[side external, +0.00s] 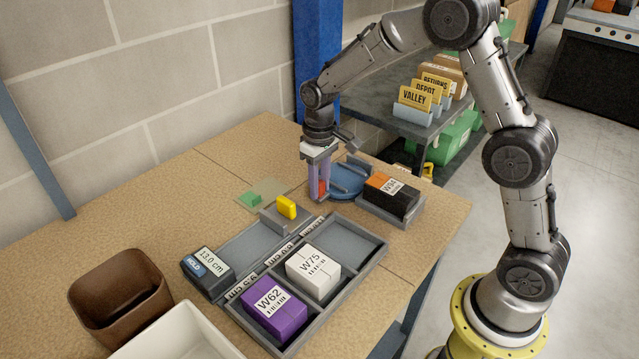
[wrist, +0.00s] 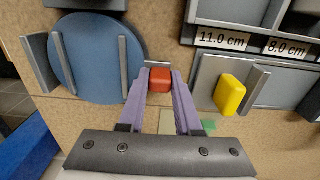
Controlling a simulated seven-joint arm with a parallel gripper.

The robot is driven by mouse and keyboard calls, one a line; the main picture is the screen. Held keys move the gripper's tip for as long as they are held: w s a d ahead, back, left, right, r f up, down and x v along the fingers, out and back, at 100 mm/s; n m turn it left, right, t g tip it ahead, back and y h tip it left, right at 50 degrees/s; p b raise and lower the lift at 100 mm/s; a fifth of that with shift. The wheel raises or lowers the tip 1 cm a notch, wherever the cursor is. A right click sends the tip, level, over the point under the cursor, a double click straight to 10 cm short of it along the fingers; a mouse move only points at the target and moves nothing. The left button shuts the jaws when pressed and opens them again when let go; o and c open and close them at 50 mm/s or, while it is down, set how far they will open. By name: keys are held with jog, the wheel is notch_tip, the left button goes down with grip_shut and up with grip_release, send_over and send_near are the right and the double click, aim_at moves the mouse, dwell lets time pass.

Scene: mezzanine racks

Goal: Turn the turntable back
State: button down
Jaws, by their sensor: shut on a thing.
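The turntable (side external: 350,178) is a round blue disc on the tabletop. In the wrist view the blue disc (wrist: 95,55) carries grey upright bars, and one stands near its right edge. My gripper (side external: 319,193) points down at the turntable's near left edge, partly hiding it. Its purple fingers are shut on a small red block (wrist: 160,79), just beside the disc's edge. The red block (side external: 322,187) also shows between the fingers in the side view. I cannot tell whether it is joined to the turntable.
A black-and-orange box (side external: 392,196) sits in a grey tray right of the turntable. A yellow block (side external: 286,207) stands on a grey fixture. A divided tray holds a purple box (side external: 274,309) and a white box (side external: 313,270). A brown bin (side external: 120,300) is at front left.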

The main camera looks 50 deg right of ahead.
jog(key=shift+w, duration=0.15)
dwell(0.4)
jog(key=shift+w+d+r+m, duration=0.1)
jog(key=shift+w+m, duration=0.65)
jog(key=shift+m, duration=0.35)
jog(key=w+m, duration=0.2)
jog(key=shift+d+m, duration=0.3)
jog(key=w+d+m, duration=0.1)
jog(key=m, duration=0.1)
jog(key=w+d+m, duration=0.1)
jog(key=m, duration=0.1)
jog(key=shift+w+m, duration=0.3)
jog(key=shift+w, duration=0.05)
jog(key=d+m, duration=0.1)
jog(key=w+d+m, duration=0.1)
jog(key=m, duration=0.1)
jog(key=d+m, duration=0.1)
jog(key=shift+w+m, duration=0.3)
jog(key=shift+w, duration=0.1)
jog(key=shift+w+d+m, duration=0.15)
jog(key=shift+d+m, duration=0.6)
jog(key=shift+m, duration=0.3)
jog(key=shift+w+d+m, duration=0.1)
jog(key=shift+d+m, duration=0.65)
jog(key=shift+m, duration=0.3)
jog(key=shift+d, duration=0.1)
